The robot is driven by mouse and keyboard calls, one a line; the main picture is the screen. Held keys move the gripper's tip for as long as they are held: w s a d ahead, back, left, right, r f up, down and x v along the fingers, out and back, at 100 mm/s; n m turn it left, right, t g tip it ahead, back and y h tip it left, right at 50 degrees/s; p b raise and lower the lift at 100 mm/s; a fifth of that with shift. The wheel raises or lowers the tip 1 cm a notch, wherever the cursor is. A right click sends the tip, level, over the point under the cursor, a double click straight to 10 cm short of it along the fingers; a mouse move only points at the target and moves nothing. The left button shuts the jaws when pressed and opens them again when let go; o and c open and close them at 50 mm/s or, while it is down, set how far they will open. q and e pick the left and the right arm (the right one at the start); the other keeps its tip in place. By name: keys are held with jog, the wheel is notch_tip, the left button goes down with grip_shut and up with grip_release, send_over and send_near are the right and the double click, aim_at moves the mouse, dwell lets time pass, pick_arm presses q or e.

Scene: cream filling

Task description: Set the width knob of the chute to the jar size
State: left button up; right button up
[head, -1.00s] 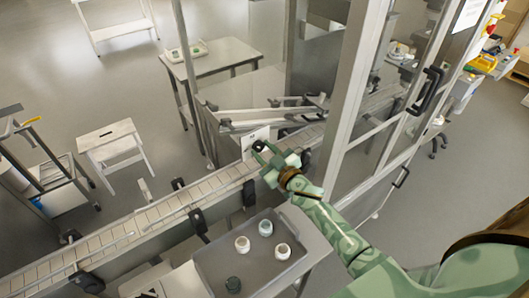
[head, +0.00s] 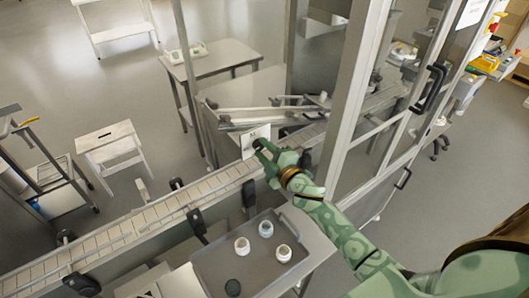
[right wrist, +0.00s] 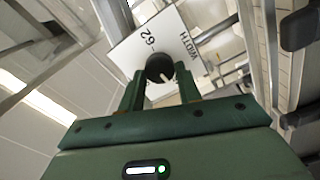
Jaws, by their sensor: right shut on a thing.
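The width knob (right wrist: 159,69) is a black round knob with a pale pointer line, on a white plate (right wrist: 132,48) that reads "WIDTH" and "62". My right gripper (right wrist: 160,88) is shut on the knob, with one green finger on each side of it. In the head view the right gripper (head: 262,150) is at the plate (head: 254,138) beside the chute (head: 270,116), and the knob is a small dark spot there. Three small jars stand on a grey tray, two white jars (head: 242,246) and (head: 284,252) and a paler one (head: 265,229). My left gripper is not in view.
A conveyor (head: 150,215) runs diagonally below the chute. A metal frame post (head: 345,100) and glass doors stand right of my right gripper.

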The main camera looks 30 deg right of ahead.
jog(key=shift+n, duration=0.8)
jog(key=o, duration=1)
jog(key=s+d+b, duration=0.1)
jog(key=s+d, duration=0.1)
jog(key=s, duration=1.4)
jog(key=shift+s+d+f, duration=0.1)
jog(key=shift+s, duration=0.05)
